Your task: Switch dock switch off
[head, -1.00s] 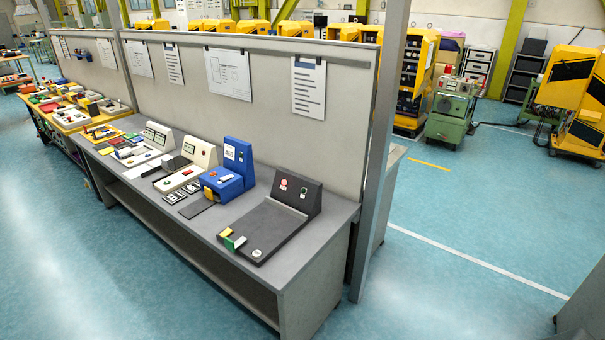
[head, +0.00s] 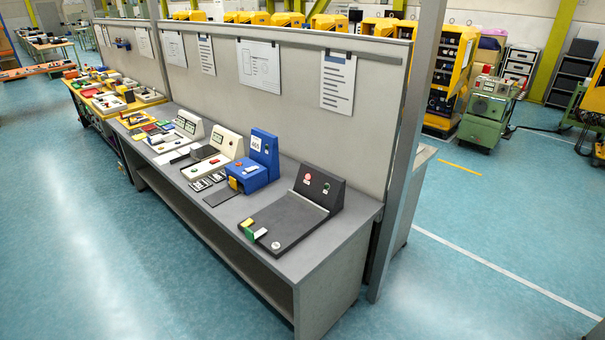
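No dock switch can be told for certain at this distance. A dark grey dock-like unit (head: 292,222) stands at the near right end of the bench. Its sloped back panel (head: 322,187) carries a red round control (head: 308,177) and a small green-marked control (head: 326,187). A green and yellow piece (head: 255,231) sits at its front left corner, and a light round disc (head: 276,245) is on its front edge. The on or off state of any switch is too small to read. Neither of my grippers is in view.
A grey bench (head: 345,235) runs along a partition (head: 290,115) with papers clipped on it. A blue unit (head: 258,168) and white units (head: 222,145) stand left of the dark one. A metal post (head: 408,170) rises at the bench's right end. Open blue floor (head: 130,270) lies in front.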

